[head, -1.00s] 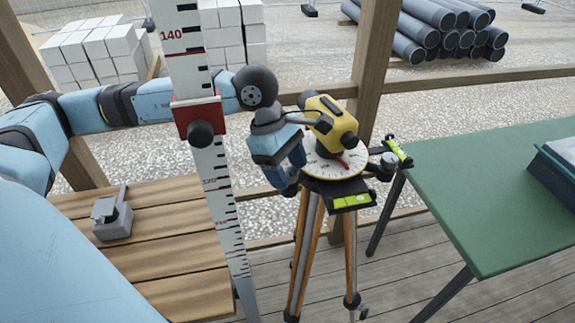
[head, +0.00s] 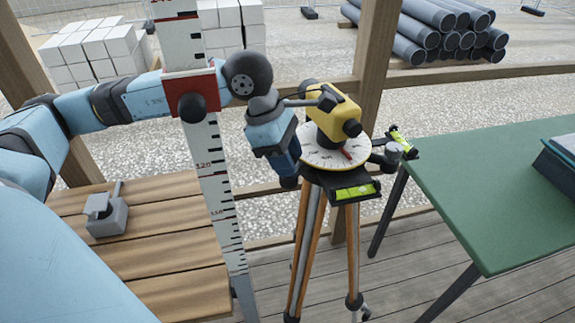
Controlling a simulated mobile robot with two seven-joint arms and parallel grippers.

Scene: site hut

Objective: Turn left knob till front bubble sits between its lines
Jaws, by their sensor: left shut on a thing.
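A yellow optical level (head: 337,112) sits on a white graduated dial (head: 325,158) on a wooden tripod. The front bubble vial (head: 355,190), bright yellow-green, lies in a black holder at the plate's front edge. Its dark lines are faint, and the bubble's exact place is too small to tell. My left gripper (head: 289,180) points down at the left side of the plate. It is shut on the left knob, which its fingers hide. The right knob (head: 390,155) is free, beside a second green vial (head: 402,140). My right gripper is not in view.
A graduated staff (head: 216,185) with a red clamp (head: 190,95) stands close to my left forearm. A wooden bench (head: 170,250) holds a grey block-like tool (head: 106,213). A green table (head: 490,190) stands right of the tripod. A wooden post (head: 372,75) rises behind the level.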

